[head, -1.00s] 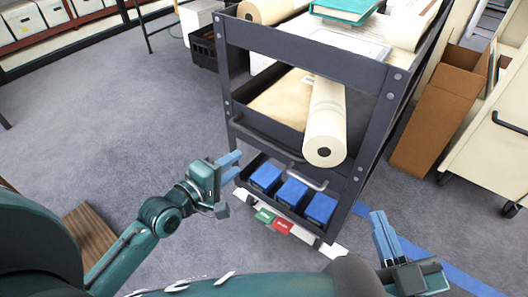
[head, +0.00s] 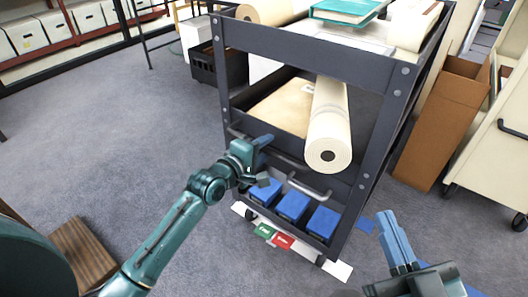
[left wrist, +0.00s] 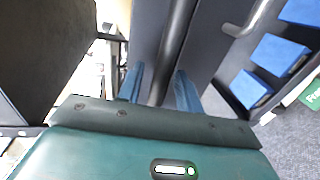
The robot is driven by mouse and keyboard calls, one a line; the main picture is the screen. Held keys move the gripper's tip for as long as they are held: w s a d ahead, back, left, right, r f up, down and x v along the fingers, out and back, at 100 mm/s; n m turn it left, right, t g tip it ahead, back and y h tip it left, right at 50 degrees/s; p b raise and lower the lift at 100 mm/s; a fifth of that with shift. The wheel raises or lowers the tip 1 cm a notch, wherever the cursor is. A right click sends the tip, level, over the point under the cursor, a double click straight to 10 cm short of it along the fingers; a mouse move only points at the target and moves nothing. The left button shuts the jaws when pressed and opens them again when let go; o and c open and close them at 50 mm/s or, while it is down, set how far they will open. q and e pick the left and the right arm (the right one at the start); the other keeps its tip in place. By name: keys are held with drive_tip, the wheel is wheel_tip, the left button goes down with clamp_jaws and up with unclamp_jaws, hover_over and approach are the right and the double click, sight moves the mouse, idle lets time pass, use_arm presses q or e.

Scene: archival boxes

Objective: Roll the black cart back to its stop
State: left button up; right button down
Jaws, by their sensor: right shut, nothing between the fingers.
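The black cart (head: 305,62) stands upright in the middle of the head view, loaded on its shelves. Its dark handle bar runs across the front below the middle shelf, and shows in the left wrist view (left wrist: 176,45). My left gripper (head: 266,142) is at the left part of this bar. In the left wrist view its blue fingers (left wrist: 160,88) stand apart, one on each side of the bar, with gaps visible. My right gripper (head: 388,215) is shut and empty, low at the right, apart from the cart. I cannot make out a stop for certain.
A white floor strip (head: 341,271) with green and red tags lies under the cart's front. Blue boxes (head: 292,205) sit on the low shelf; a paper roll (head: 328,130) juts out above. A cardboard box (head: 437,125) and cream cart (head: 495,160) stand right.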

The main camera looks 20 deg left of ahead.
use_arm(q)
clamp_jaws()
idle(0.4)
